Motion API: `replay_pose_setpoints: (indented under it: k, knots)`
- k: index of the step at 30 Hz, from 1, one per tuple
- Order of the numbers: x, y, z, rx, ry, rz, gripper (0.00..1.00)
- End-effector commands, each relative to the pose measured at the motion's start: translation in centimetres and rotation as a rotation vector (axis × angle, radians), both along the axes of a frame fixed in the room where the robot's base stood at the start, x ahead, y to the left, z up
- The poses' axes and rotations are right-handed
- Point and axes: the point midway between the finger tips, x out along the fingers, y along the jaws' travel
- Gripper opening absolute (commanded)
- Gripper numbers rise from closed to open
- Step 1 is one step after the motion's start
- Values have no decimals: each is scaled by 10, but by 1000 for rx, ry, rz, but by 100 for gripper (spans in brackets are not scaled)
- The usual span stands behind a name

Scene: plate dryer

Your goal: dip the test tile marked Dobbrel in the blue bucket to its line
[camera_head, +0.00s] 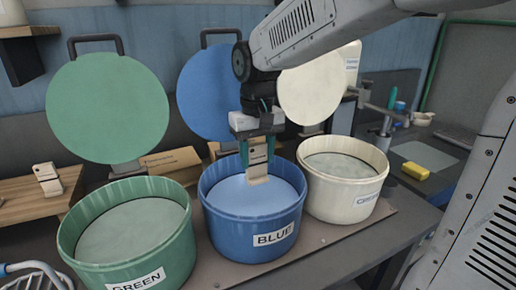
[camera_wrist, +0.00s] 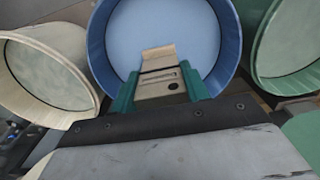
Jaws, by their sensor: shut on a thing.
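My gripper (camera_head: 257,148) is shut on a pale test tile (camera_head: 256,170) over the blue bucket (camera_head: 222,222), which is labelled BLUE. The tile hangs upright between the green fingers, its lower end at or close to the pale blue glaze (camera_head: 280,195). I cannot tell whether it touches the surface. In the wrist view the tile (camera_wrist: 158,77) shows a dark line across it, a slot-like mark and a dark hole near the fingers. The writing on it is too small to read. The blue bucket (camera_wrist: 232,42) is round it in that view.
A green bucket (camera_head: 178,262) stands left and a cream bucket (camera_head: 335,208) right, close to the blue one. Round lids in green (camera_head: 107,108), blue (camera_head: 205,92) and cream (camera_head: 312,92) stand up behind. Another tile (camera_head: 47,178) is on a wooden shelf at left. A yellow sponge (camera_head: 415,171) lies at right.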

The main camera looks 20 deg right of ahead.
Motion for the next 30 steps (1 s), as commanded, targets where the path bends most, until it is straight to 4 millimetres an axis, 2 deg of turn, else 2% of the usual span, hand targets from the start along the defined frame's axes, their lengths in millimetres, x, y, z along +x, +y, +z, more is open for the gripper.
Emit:
replay_pose_setpoints:
  k: [30]
  knots:
    - [0, -1, -51, 0, 0, -1, 20]
